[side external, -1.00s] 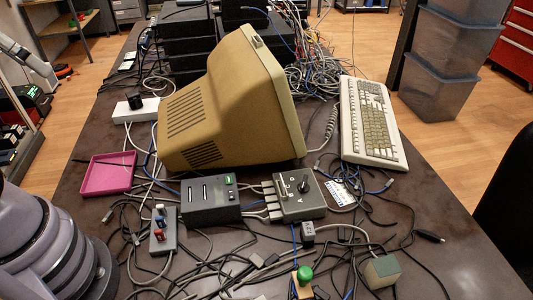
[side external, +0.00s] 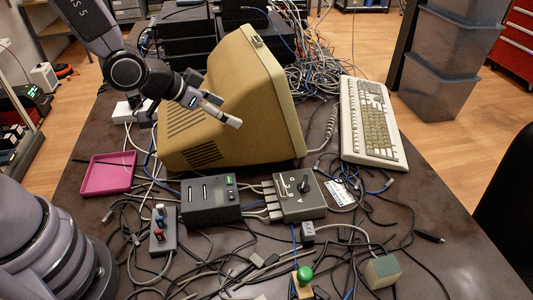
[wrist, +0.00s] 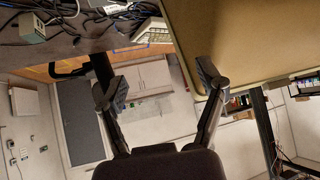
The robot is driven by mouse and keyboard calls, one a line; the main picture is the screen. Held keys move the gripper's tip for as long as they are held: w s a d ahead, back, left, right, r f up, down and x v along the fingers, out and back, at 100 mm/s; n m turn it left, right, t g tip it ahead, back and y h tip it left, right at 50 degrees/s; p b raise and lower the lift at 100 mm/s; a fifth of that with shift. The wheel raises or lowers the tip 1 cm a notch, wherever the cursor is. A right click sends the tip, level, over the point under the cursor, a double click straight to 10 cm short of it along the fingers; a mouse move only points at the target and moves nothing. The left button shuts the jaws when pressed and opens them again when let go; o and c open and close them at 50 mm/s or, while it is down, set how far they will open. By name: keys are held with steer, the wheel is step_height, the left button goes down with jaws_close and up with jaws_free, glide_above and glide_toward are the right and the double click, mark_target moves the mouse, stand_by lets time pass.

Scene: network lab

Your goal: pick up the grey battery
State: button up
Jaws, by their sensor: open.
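I cannot make out for certain which thing is the grey battery. A small grey-green block (side external: 383,271) sits at the front right of the table with a cable beside it. A dark grey slotted box (side external: 210,199) with a green light stands mid-table, but I cannot tell whether a battery sits in it. My gripper (side external: 222,109) is in the air in front of the beige monitor (side external: 235,100), well above the table. In the wrist view my gripper (wrist: 162,84) is open, with nothing between its fingers.
A pink tray (side external: 108,174) lies at the left. The right front corner is mostly clear.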

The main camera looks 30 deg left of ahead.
steer(key=s+d+f+m+h, duration=0.2)
steer(key=d+f+h, duration=0.1)
steer(key=d+f, duration=0.65)
steer(key=m+h, duration=0.2)
glide_toward(304, 229)
steer(key=x, duration=1.1)
steer(key=shift+w+f, duration=0.1)
steer(key=shift+c, duration=0.2)
jaws_close()
